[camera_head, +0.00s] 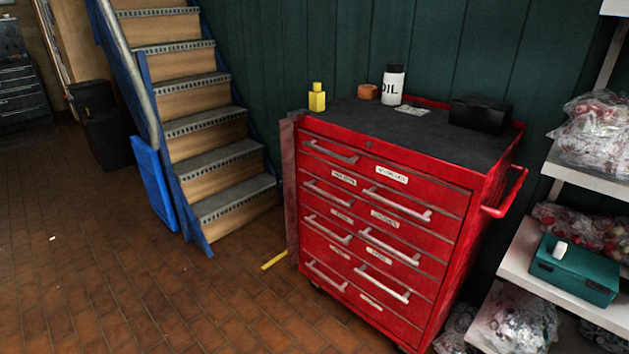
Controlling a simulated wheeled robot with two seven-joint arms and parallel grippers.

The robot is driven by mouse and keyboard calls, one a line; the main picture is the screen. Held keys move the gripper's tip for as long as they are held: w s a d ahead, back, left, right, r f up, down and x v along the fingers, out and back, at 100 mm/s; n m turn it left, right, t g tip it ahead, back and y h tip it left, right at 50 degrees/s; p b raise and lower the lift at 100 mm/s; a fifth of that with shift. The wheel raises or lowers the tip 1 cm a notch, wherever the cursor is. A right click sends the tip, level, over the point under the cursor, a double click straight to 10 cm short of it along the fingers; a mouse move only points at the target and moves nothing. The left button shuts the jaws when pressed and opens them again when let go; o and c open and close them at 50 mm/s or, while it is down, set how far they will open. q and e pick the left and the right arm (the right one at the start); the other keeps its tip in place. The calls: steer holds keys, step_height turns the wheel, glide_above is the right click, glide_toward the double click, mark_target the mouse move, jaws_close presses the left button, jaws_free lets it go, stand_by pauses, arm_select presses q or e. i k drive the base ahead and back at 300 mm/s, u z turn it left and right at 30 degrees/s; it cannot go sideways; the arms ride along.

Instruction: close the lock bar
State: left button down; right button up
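A red tool cabinet (384,238) stands in the middle right of the head view, its front turned toward me. A tall, narrow, dull red lock bar (290,190) stands upright along the left edge of its front. The bar is swung out to the left and does not lie across the drawers. All the drawers look shut, and their pale handles are uncovered. A small round lock (369,144) shows near the top of the front. Neither of my grippers is in view.
A yellow bottle (317,99), an oil container (392,86) and a black box (480,114) stand on the cabinet top. Stairs (205,130) rise at the left behind it. Shelves (545,265) with bagged items stand close on the right. The brick floor (130,270) at front left is clear.

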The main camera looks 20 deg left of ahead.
mark_target(286, 126)
steer(key=u, duration=0.8)
steer(key=k, duration=1.05)
steer(key=u, duration=1.2)
steer(key=i, duration=2.4)
steer(key=z, duration=0.5)
steer(key=i, duration=2.05)
steer(key=z, duration=1.85)
steer(key=i, duration=1)
steer(key=z, duration=1.35)
steer(key=i, duration=0.3)
steer(key=u, duration=0.2)
steer(key=k, duration=0.7)
steer(key=z, duration=0.35)
steer(key=i, duration=0.1)
steer(key=u, duration=0.4)
